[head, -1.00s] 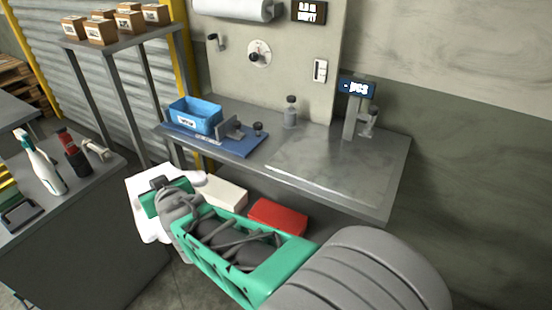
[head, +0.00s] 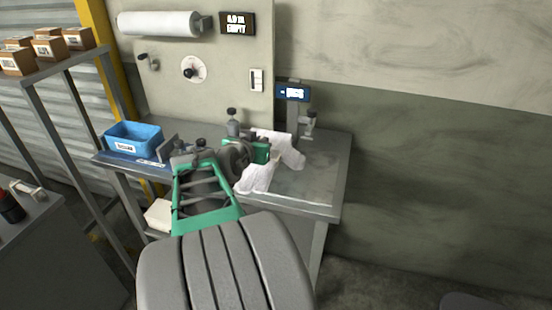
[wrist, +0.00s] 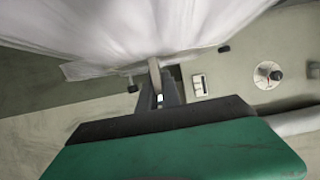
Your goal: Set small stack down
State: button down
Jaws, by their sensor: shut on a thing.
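My gripper (head: 268,153), with its green body, is over the right part of the workbench. It is shut on a white, soft-looking stack (head: 290,148) that hangs in folds on both sides of the gripper. The lower fold (head: 256,179) reaches down to or just above the metal plate (head: 305,188) on the bench; I cannot tell whether it touches. In the wrist view the white stack (wrist: 130,30) fills the top, with my gripper (wrist: 155,75) at its underside. The fingertips are mostly hidden in the head view.
A post with a blue display (head: 293,92) stands just behind the stack. A dark-topped bottle (head: 233,122) is behind my arm. A blue bin (head: 133,138) sits at the bench's left. The plate's front right is clear.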

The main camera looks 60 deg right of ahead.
aim_at(271, 139)
jog(key=x, duration=0.5)
jog(key=shift+s+d+f+p, duration=0.25)
jog(key=shift+s+f+p, duration=0.05)
jog(key=shift+s+p, duration=0.1)
jog(key=d+f, duration=0.4)
jog(key=f, duration=0.1)
jog(key=shift+w+d+f+p, duration=0.1)
jog(key=shift+w+f+p, duration=0.1)
jog(key=shift+p, duration=0.1)
notch_tip(271, 139, down, 3)
jog(key=shift+r+p, duration=0.25)
jog(key=shift+p, duration=0.2)
jog(key=shift+f, duration=0.4)
jog(key=c, duration=2)
grip_release()
jog(key=shift+f+b, duration=0.1)
jog(key=shift+b, duration=0.2)
jog(key=o, duration=0.5)
jog(key=shift+c, duration=0.2)
